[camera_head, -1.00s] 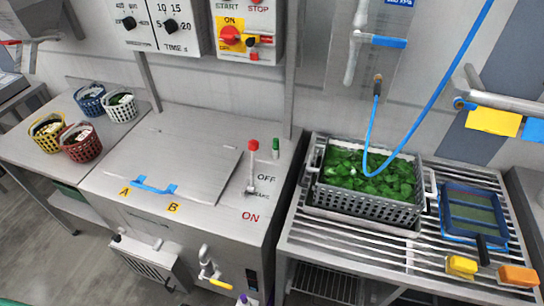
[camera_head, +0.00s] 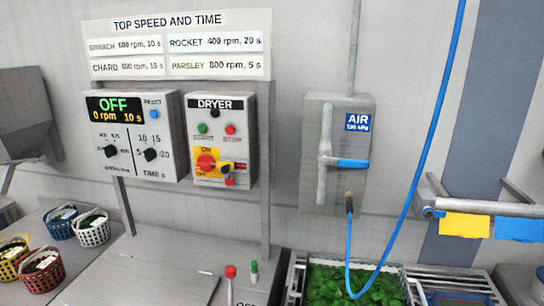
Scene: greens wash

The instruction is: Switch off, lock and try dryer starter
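The dryer starter (camera_head: 221,140) is a light grey box on the wall post, labelled DRYER. It has a black round part at the top, a green start button (camera_head: 201,128) and a red stop button (camera_head: 230,130). Below them a red rotary switch (camera_head: 206,162) sits on a yellow plate marked ON at the top and OFF at the lower left. A small yellow, black and red item (camera_head: 229,168) is at the switch's right side, with a red piece below it. I cannot tell the switch position or whether this item is a lock. Neither gripper is in view.
Left of the starter, the control box (camera_head: 133,137) display reads OFF, 0 rpm, 10 s. An air panel (camera_head: 338,155) with a blue-handled valve and blue hose is on the right. Baskets (camera_head: 93,231) stand at the lower left. A red-topped lever (camera_head: 230,272) rises from the dryer lid (camera_head: 150,262).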

